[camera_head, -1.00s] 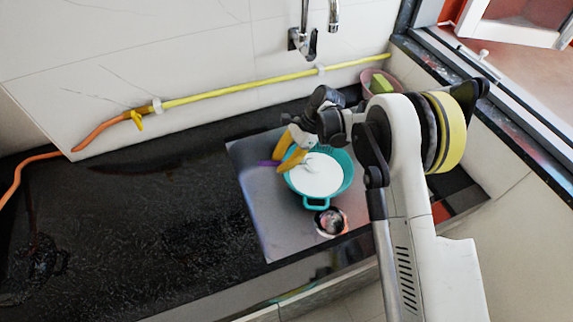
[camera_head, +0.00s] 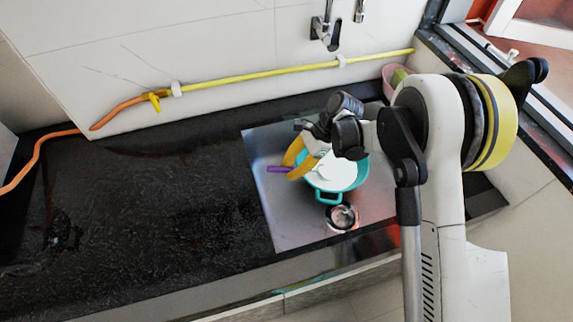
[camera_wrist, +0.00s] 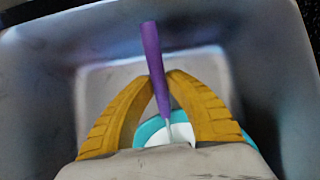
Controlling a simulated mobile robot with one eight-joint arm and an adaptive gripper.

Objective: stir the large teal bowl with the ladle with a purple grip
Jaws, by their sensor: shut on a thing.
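The large teal bowl (camera_head: 351,183) holds white contents and sits in a grey metal sink; part of its rim shows in the wrist view (camera_wrist: 150,127). The ladle has a purple grip (camera_head: 278,169), which sticks out to the left of the fingers. My gripper (camera_head: 292,163) has yellow fingers and is over the bowl's left side. In the wrist view its fingertips (camera_wrist: 163,78) are shut on the purple grip (camera_wrist: 151,45), and a pale shaft runs down toward the white contents. The ladle's head is hidden by my gripper.
The grey metal sink (camera_head: 290,225) surrounds the bowl. A small round container (camera_head: 343,217) stands just in front of it. A pink basin (camera_head: 390,78) with a green item is at the back right. The black counter at left is mostly clear; a yellow hose (camera_head: 250,76) runs along the wall.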

